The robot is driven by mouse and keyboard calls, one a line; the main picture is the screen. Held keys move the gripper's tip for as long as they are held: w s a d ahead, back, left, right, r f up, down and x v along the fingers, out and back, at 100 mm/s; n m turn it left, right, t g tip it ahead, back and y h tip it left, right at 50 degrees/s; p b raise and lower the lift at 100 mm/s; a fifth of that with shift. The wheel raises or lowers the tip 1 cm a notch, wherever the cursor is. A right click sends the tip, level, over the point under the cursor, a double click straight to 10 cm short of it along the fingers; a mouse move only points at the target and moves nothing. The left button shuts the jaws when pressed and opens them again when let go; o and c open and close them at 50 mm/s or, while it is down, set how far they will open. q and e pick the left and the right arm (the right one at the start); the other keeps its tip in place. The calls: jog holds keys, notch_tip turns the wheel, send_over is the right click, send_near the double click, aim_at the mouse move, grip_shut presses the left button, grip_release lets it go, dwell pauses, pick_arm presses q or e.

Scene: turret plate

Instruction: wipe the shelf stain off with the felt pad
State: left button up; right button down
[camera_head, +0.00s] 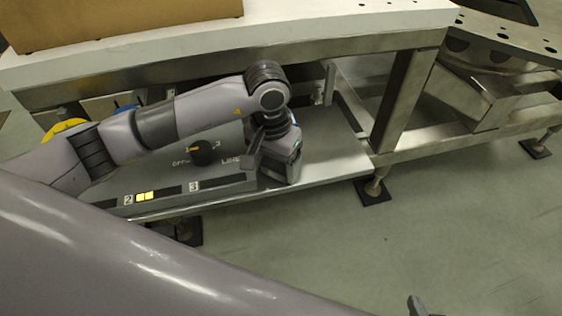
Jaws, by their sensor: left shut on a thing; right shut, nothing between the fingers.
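The grey lower shelf (335,165) runs under the white-topped bench. My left arm reaches in from the left, and my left gripper (270,168) points down at the shelf, right of a black knob. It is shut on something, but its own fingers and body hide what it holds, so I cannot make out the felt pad. No stain can be made out on the visible part of the shelf. The tip of my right gripper (418,306) shows at the bottom edge, shut and empty, over the floor away from the shelf.
The black knob (203,152) has markings around it and a "LINE" label. A cardboard box (120,22) stands on the benchtop (330,20) above. A metal leg (402,100) stands at right. The floor (440,220) is clear.

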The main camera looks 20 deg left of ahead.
pick_arm(q)
jog(key=shift+s+a+f+g, duration=0.15)
jog(key=shift+s+a, duration=0.2)
jog(key=shift+a, duration=0.25)
jog(key=shift+s+a+f+g, duration=0.15)
jog(key=shift+s+a, duration=0.2)
jog(key=shift+a, duration=0.2)
jog(key=shift+a+y+b, duration=0.1)
jog(key=shift+y+b, duration=0.2)
jog(key=shift+b, duration=0.05)
jog(key=shift+w+d+b, duration=0.55)
jog(key=shift+d+b, duration=0.15)
jog(key=shift+d, duration=0.2)
jog(key=shift+w+d+r+b, duration=0.2)
jog(key=shift+w+d+b, duration=0.05)
jog(key=shift+d+b, duration=0.1)
jog(key=shift+w+d+r, duration=0.1)
jog(key=shift+d+r, duration=0.1)
jog(key=shift+d, duration=0.05)
jog(key=shift+w+d+r, duration=0.1)
jog(key=shift+r+p, duration=1.6)
jog(key=shift+r, duration=1.35)
